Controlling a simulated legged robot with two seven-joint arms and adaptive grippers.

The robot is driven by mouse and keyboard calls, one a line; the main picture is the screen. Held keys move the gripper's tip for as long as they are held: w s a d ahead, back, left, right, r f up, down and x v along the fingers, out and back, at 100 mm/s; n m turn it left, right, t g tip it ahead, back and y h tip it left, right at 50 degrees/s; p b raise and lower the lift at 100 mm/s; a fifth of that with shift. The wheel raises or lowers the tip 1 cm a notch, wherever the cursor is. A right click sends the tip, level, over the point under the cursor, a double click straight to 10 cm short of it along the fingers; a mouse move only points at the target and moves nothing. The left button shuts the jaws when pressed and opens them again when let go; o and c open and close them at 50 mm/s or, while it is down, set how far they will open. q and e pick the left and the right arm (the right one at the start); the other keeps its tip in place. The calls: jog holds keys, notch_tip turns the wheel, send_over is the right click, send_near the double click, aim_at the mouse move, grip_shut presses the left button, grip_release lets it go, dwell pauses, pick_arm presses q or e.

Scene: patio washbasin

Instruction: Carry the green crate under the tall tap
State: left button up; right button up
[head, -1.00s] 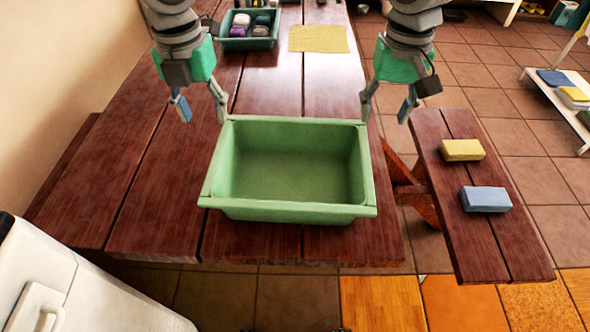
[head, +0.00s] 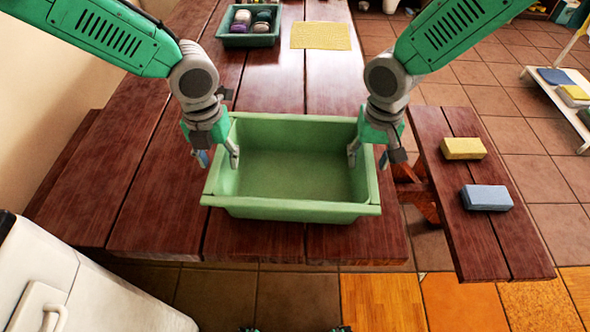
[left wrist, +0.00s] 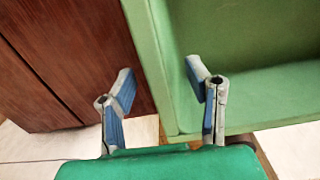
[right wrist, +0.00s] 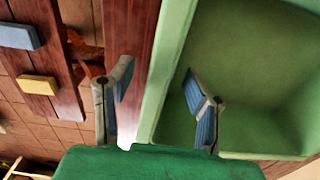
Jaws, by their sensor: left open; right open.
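The green crate (head: 290,209) is an empty, open tub standing upright on the red-brown wooden table. My left gripper (head: 218,159) is open over the crate's left wall, one finger outside it and one inside. In the left wrist view, the crate's rim (left wrist: 153,62) runs between the two open fingers. My right gripper (head: 368,158) is open over the right wall in the same way. In the right wrist view, the rim (right wrist: 172,60) passes between its spread fingers. Neither gripper is closed on the wall. I see no tall tap in these views.
A small teal tray (head: 249,38) with several items and a yellow cloth (head: 320,36) lie farther back on the table (head: 275,85). A bench at the right holds a yellow sponge (head: 463,148) and a blue sponge (head: 487,197). A white appliance (head: 75,285) stands at the front left.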

pick_arm(q)
jog(key=shift+a+f, duration=0.15)
jog(key=shift+a, duration=0.15)
pick_arm(e)
jog(key=shift+a, duration=0.3)
pick_arm(q)
jog(key=shift+d, duration=0.3)
jog(key=c, duration=0.9)
pick_arm(e)
jog(key=shift+d+f, duration=0.1)
jog(key=shift+d, duration=0.15)
jog(key=c, duration=0.9)
pick_arm(q)
jog(key=shift+d, duration=0.2)
grip_shut()
pick_arm(e)
jog(key=shift+d, duration=0.3)
grip_shut()
